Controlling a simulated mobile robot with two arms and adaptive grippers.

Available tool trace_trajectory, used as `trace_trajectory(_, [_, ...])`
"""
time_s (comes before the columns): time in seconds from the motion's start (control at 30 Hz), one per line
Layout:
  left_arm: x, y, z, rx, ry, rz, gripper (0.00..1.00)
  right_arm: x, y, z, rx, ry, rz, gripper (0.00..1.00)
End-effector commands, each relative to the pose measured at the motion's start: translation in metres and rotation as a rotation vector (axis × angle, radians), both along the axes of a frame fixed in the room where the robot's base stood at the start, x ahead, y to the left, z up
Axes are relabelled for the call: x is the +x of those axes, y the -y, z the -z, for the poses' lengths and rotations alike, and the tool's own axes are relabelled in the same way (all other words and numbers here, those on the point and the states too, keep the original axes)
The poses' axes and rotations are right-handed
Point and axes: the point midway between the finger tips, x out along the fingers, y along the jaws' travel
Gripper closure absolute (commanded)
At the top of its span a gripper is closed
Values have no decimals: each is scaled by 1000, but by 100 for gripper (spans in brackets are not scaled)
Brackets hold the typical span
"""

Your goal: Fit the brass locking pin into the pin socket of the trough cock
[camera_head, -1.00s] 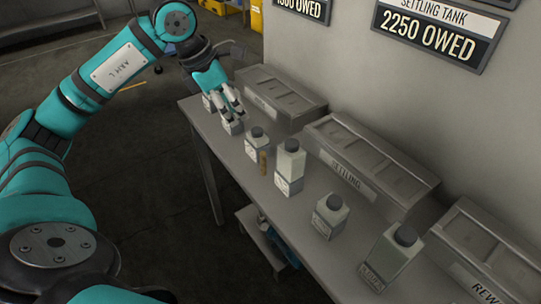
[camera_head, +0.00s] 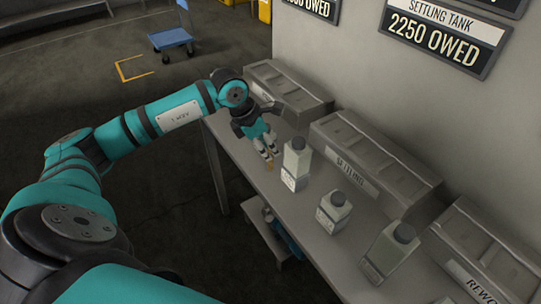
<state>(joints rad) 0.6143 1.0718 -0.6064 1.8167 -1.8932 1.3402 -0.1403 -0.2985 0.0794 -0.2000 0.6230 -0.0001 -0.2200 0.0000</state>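My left gripper (camera_head: 268,154) points down over the bench, to the left of the tallest bottle (camera_head: 296,160). Its fingers are too small here to tell whether they are open or shut. A small brownish, brass-coloured piece (camera_head: 268,187) shows just below the fingertips, near the bench's front edge. I cannot tell whether it is the locking pin, or whether the fingers touch it. I cannot make out the trough cock or its pin socket. My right gripper is out of view.
On the bench (camera_head: 238,150), two more dark-capped bottles stand to the right, a middle one (camera_head: 333,212) and a near one (camera_head: 390,250). Lidded grey bins, one marked SETTLING (camera_head: 370,160), line the wall. A blue cart (camera_head: 170,39) stands on the floor beyond.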

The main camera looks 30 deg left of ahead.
Motion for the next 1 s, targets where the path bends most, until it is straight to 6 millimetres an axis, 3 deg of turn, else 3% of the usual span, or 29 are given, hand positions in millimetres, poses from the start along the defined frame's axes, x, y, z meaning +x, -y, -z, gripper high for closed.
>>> trace_trajectory(0.13, [3, 2, 8, 0, 0, 0, 72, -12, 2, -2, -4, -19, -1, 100])
trace_trajectory(0.33, [3, 2, 9, 1, 1, 0, 73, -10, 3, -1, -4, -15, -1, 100])
trace_trajectory(0.53, [2, 2, 8, 1, 1, 0, 99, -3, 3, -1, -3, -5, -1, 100])
trace_trajectory(1.0, [3, 2, 5, 0, 2, 1, 100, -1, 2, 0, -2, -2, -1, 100])
